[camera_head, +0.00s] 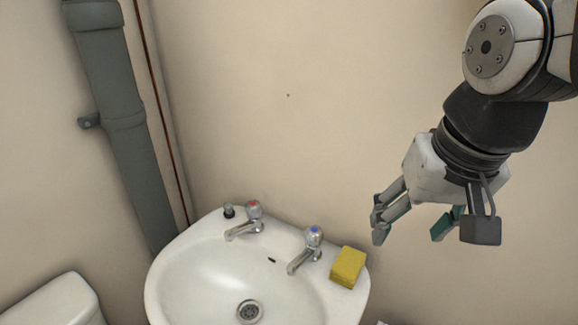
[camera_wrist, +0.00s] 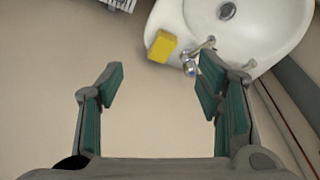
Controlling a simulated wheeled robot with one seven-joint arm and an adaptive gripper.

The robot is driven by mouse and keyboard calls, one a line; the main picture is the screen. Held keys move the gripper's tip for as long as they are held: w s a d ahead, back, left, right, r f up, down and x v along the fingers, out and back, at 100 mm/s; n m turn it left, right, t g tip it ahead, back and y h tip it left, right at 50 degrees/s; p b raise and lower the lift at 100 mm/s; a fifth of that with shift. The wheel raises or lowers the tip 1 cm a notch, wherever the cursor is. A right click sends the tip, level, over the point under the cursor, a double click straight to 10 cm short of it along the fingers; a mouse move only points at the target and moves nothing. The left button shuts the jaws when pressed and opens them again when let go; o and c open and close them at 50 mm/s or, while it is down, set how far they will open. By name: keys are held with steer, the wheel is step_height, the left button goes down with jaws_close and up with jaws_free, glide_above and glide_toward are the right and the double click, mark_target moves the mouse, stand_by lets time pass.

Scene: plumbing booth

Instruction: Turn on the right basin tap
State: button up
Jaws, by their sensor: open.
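The right basin tap (camera_head: 308,248) is chrome with a blue-marked knob and stands on the back rim of the white basin (camera_head: 170,262). It also shows in the wrist view (camera_wrist: 190,68), close beside the right finger in the picture, which partly covers that area.
A yellow sponge (camera_head: 347,267) lies on the basin's right rim, between the right tap and my gripper. A grey pipe (camera_head: 125,130) runs down the wall (camera_head: 300,120) at left. A white cistern (camera_head: 55,302) is lower left.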

steer(key=w+a+f+m+g, duration=0.2)
steer(key=w+a+m, duration=0.15)
steer(key=w, duration=1.05)
steer(key=m+g, duration=0.1)
steer(key=m, duration=0.3)
glide_above(313, 231)
step_height(313, 231, down, 10)
step_height(313, 231, down, 14)
steer(key=shift+r+p, duration=0.1)
steer(key=shift+p, duration=0.5)
steer(key=c, duration=1.2)
